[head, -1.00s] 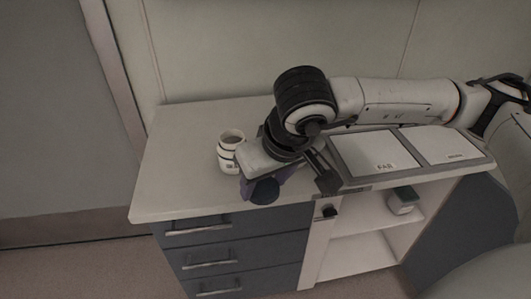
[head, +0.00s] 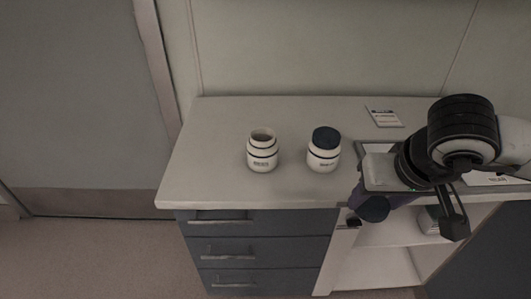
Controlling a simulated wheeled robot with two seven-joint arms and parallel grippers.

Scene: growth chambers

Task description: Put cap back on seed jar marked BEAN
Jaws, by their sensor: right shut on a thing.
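An uncapped white jar (head: 262,155) stands upright on the counter with its mouth open. Its dark label is too small to read surely. A second white jar (head: 323,160) with a dark blue cap on it stands to its right; its label is also hard to read. My right gripper (head: 371,200) is at the counter's front edge, right of both jars and apart from them. My left gripper is not in view.
The pale counter (head: 214,180) has free room left of the jars and between them. A small card (head: 384,117) lies at the back. A tray or panel lies partly hidden under my right arm. Drawers (head: 262,250) and an open shelf (head: 380,266) are below.

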